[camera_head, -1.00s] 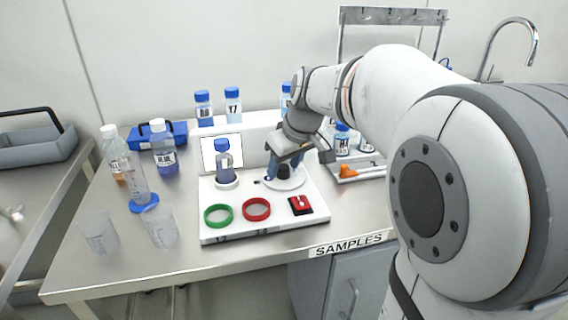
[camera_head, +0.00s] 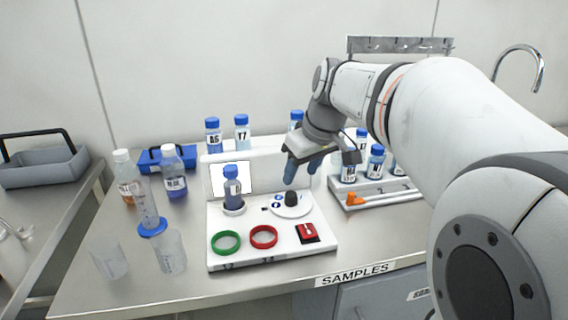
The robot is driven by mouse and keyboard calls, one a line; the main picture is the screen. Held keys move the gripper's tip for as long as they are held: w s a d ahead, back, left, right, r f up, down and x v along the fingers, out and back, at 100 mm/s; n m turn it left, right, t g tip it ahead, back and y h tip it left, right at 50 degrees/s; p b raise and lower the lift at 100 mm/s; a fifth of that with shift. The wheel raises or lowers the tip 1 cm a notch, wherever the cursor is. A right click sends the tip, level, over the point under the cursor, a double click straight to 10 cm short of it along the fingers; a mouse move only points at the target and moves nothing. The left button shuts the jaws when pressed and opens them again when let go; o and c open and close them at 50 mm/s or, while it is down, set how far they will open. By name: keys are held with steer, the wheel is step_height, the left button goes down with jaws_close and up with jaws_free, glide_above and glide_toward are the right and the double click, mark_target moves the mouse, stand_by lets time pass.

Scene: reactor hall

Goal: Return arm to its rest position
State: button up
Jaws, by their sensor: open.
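My gripper (camera_head: 301,172) hangs above the white device board (camera_head: 275,253), over its round white dial plate (camera_head: 303,209) with a black knob (camera_head: 292,198). Its two blue fingertips are apart, with nothing visible between them, and they are clear of the knob. My arm reaches in from the right side and is bent down at the wrist. A blue-capped bottle (camera_head: 232,188) stands upright in a holder on the left of the board.
A green ring (camera_head: 226,242), a red ring (camera_head: 264,237) and a red switch (camera_head: 307,232) are on the board's front. A bottle rack (camera_head: 372,195) stands to the right. Bottles, beakers and a blue case (camera_head: 152,158) stand left. A metal frame (camera_head: 400,44) and tap rise behind.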

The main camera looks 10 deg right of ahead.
steer(key=s+a+f+m+g+h+p, duration=0.1)
steer(key=s+m+p, duration=0.3)
steer(key=s+p, duration=0.9)
steer(key=s, duration=0.5)
steer(key=shift+s+a+f+m+g+h, duration=0.15)
steer(key=shift+a+f+m+g+h, duration=0.15)
steer(key=shift+m+h, duration=0.1)
